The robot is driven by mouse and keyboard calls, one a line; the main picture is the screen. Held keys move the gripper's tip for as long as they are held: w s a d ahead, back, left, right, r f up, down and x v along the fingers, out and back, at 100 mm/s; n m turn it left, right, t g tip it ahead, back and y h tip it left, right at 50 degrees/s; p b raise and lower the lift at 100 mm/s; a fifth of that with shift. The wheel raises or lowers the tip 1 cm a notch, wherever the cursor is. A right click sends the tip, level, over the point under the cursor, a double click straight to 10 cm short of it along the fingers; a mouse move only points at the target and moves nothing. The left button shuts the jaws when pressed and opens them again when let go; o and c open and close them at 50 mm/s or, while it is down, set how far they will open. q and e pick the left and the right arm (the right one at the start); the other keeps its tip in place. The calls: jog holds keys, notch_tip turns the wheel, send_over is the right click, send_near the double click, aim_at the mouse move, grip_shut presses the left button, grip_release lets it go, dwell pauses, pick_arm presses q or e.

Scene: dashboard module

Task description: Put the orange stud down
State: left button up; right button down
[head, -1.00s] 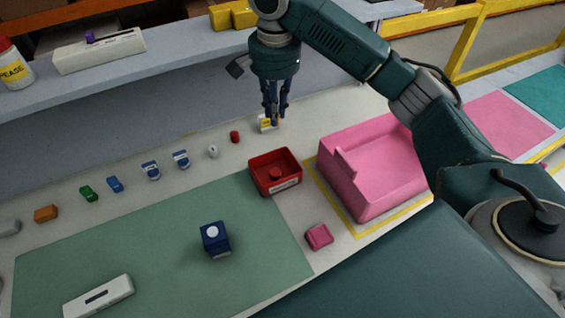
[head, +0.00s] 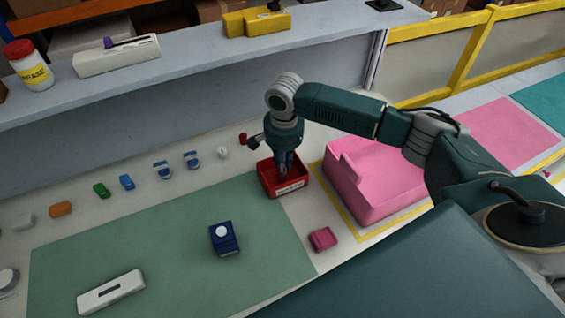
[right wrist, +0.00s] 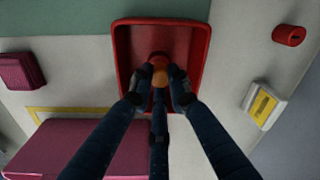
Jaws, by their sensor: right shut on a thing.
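The orange stud (right wrist: 160,76) shows between the fingertips of my right gripper (right wrist: 159,88) in the right wrist view, partly covered by the fingers. My right gripper is shut on it. In the head view, this gripper (head: 285,175) points down into the open red bin (head: 289,192), and the stud cannot be made out there. The red bin also shows in the right wrist view (right wrist: 124,60). A dark red round part (right wrist: 159,58) sits in the bin, right by the stud; I cannot tell if they touch. My left gripper is not in view.
A blue block with a white top (head: 223,240) and a white bar (head: 110,292) lie on the green mat (head: 165,250). Several small parts line the back.

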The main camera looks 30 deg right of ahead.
jog(key=shift+f, duration=0.15)
jog(key=shift+f, duration=0.1)
jog(key=shift+f, duration=0.25)
jog(key=c, duration=1.7)
grip_release()
jog(key=shift+o, duration=0.2)
